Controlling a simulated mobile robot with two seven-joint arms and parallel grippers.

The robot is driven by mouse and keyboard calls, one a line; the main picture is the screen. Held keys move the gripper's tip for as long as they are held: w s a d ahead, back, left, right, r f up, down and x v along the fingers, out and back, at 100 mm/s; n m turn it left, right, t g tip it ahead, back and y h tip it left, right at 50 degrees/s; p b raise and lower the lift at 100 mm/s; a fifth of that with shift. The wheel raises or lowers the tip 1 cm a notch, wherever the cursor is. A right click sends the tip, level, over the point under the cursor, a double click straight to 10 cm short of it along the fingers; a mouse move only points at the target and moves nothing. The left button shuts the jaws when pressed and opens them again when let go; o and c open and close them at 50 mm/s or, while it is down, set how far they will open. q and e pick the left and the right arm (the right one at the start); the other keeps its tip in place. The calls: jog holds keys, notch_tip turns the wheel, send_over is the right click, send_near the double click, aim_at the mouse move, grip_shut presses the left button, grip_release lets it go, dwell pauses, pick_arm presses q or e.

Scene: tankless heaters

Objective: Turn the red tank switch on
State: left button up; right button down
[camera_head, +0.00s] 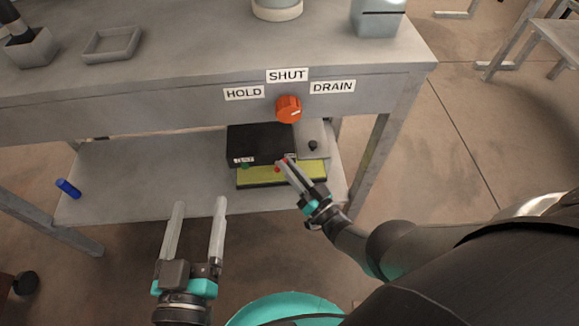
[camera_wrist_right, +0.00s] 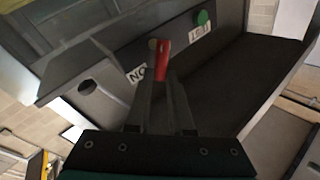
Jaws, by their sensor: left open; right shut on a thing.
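The red tank switch (camera_wrist_right: 163,60) is a small red lever on a dark box face in the right wrist view. In the head view only a bit of red shows at the right fingertips. My right gripper (camera_head: 285,162) is shut on the red switch; its fingers also show in the right wrist view (camera_wrist_right: 161,85). The dark box (camera_head: 258,137) sits on the lower shelf under the table. My left gripper (camera_head: 200,207) is open and empty in front of the shelf, apart from the box.
An orange knob (camera_head: 288,109) sits on the table front among HOLD, SHUT and DRAIN labels. A green button (camera_wrist_right: 203,17) is beside the switch. A yellow-green strip (camera_head: 310,172) lies at the box's front. A blue cylinder (camera_head: 68,188) lies at the shelf's left; the shelf middle is clear.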

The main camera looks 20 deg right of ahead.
dwell(0.3)
jog(key=c, duration=1.1)
grip_release()
jog(key=shift+s, duration=0.1)
jog(key=shift+v, duration=7.6)
jog(key=shift+r, duration=0.1)
